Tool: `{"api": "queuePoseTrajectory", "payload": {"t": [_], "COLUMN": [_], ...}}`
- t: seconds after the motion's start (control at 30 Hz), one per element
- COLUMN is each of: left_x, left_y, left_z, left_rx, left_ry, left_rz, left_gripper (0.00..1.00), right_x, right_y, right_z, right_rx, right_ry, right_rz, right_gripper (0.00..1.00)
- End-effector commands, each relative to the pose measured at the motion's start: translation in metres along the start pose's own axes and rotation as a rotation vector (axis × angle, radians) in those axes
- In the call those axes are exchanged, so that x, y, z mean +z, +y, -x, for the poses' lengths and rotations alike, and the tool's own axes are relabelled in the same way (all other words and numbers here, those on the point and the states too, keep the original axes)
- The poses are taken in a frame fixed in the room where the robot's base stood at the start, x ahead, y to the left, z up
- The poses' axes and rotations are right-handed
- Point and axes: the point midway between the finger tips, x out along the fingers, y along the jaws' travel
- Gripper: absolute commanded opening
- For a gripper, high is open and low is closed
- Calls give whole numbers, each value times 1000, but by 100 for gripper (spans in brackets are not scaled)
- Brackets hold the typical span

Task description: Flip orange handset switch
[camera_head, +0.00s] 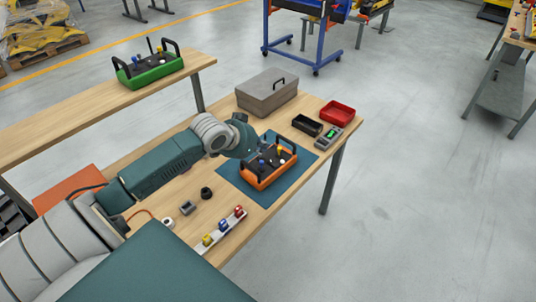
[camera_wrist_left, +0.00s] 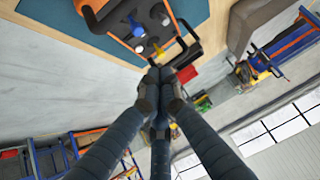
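The orange handset (camera_head: 266,179) lies on a blue-green mat (camera_head: 232,172) on the wooden bench. It has black bar handles at both ends and a dark top panel with small sticks and switches. In the left wrist view its dark panel and black handles (camera_wrist_left: 188,50) fill the top, with blue, white and yellow controls. My left gripper (camera_wrist_left: 160,76) has its fingers drawn together, with nothing visible between them. Its tips are close to the handset's panel edge; I cannot tell whether they touch. In the head view the left gripper (camera_head: 262,146) is at the handset's far side. My right gripper is not in view.
A grey lidded box (camera_head: 266,92), a black tray (camera_head: 307,125), a red tray (camera_head: 337,113) and a grey meter (camera_head: 328,138) stand beyond the handset. Small parts and a rail of coloured pieces (camera_head: 222,230) lie nearer. A green handset (camera_head: 150,70) stands on another bench.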

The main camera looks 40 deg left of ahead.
Motion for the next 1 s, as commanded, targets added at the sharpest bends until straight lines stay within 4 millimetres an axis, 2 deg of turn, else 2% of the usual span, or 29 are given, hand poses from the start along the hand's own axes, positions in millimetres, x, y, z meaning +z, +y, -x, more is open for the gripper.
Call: {"api": "queuePoseTrajectory", "payload": {"t": [0.23, 0.4, 0.6, 1.0], "left_x": [-2, 17, 27, 31], "left_y": [1, 1, 1, 0], "left_z": [-53, -71, -81, -85], "left_rx": [2, 1, 1, 0], "left_ry": [-1, -3, -1, -2], "left_rz": [3, 1, -1, -1], "left_gripper": [0, 0, 0, 0], "right_x": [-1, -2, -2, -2], "right_y": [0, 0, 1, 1], "right_z": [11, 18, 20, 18], "right_rx": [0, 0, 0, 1], "right_ry": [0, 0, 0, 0], "right_rz": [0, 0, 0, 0], "right_gripper": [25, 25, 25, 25]}}
